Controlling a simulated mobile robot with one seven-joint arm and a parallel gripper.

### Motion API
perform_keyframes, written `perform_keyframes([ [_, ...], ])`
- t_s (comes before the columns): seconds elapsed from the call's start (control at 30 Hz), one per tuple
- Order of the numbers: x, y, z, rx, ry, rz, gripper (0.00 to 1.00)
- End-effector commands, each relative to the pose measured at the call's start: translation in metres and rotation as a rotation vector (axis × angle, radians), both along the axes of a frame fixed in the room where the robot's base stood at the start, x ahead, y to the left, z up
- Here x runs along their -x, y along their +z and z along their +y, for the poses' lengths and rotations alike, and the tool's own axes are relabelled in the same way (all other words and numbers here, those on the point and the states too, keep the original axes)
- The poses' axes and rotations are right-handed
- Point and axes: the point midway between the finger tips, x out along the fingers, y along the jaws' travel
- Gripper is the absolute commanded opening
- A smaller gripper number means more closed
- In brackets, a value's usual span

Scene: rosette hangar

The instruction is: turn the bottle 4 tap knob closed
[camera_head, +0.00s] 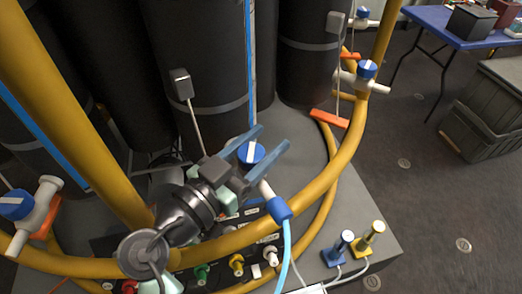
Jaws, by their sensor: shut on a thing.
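A round blue tap knob with a white stripe (252,154) sits in the middle of the view, on a white valve in front of the dark bottles. My gripper (272,138) reaches over it from the lower left, with one blue finger on each side of the knob. The fingers are shut on the knob. The white stripe runs roughly along the fingers. The valve body below is partly hidden by my gripper. No bottle number is readable, so I cannot tell from the picture which bottle this is.
Other blue-knobbed taps stand at left (16,205), right (366,69) and top right (362,12). A thick yellow ring rail (318,185) curves around the grey base. A blue hose (287,245) hangs in front. A blue table (440,22) and grey crates (480,115) stand right.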

Motion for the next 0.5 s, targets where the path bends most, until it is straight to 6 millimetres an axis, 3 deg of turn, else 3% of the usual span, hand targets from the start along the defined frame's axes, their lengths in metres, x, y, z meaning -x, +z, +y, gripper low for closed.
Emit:
perform_keyframes([
  [0.27, 0.0001, 0.0005, 0.0004, -0.001, -0.002, 0.001, 0.00],
  [0.3, 0.0002, 0.0005, 0.0004, -0.001, -0.002, 0.001, 0.56],
  [0.37, 0.0001, 0.0005, 0.0004, -0.002, -0.002, 0.001, 0.66],
  [0.5, 0.0001, 0.0003, 0.0004, -0.002, -0.002, 0.001, 0.66],
])
